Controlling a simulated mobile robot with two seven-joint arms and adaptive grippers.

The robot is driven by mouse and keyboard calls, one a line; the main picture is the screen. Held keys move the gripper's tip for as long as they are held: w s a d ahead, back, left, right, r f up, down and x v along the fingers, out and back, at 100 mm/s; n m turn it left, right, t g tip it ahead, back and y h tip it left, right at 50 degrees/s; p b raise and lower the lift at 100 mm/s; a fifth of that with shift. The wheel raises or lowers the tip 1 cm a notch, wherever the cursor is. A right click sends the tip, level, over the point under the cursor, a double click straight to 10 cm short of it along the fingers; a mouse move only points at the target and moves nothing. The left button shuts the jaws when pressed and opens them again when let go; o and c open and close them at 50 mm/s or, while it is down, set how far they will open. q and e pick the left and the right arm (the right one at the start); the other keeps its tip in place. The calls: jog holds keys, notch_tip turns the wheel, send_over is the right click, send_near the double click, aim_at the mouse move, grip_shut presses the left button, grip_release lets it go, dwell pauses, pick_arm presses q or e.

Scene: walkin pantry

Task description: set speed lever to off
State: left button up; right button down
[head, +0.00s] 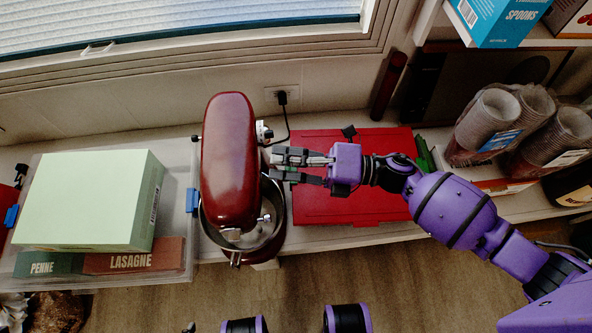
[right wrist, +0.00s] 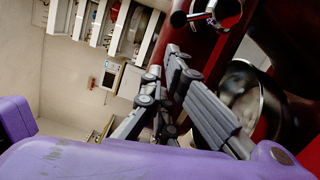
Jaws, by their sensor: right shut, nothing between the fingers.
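A dark red stand mixer (head: 229,150) stands on the counter at the middle left of the head view, over a metal bowl (head: 275,205). A small silver and black control (head: 263,131) sticks out from the right side of its head; I cannot tell for sure that it is the speed lever, or its setting. My right gripper (head: 274,166) is shut and empty, its fingertips close beside the mixer's right side, below that control in the picture. In the right wrist view, the fingers (right wrist: 180,62) are near a silver rod-like part (right wrist: 180,18) on the mixer. My left gripper is out of view.
A red flat case (head: 370,205) lies under my right arm. A clear bin (head: 185,262) with pasta boxes and a pale green box (head: 90,200) stands left of the mixer. Stacked cups (head: 487,122) stand at right. A black plug (head: 282,98) and cord are behind the mixer.

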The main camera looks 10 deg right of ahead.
jog(key=shift+w+r, duration=0.1)
jog(key=shift+w, duration=0.55)
jog(key=shift+r, duration=0.1)
jog(key=shift+w+r+m+p, duration=0.1)
jog(key=shift+r+m+p, duration=0.15)
jog(key=shift+p, duration=0.2)
jog(key=shift+w+r+m+p, duration=0.1)
jog(key=shift+m+p, duration=0.15)
jog(key=shift+p, duration=0.05)
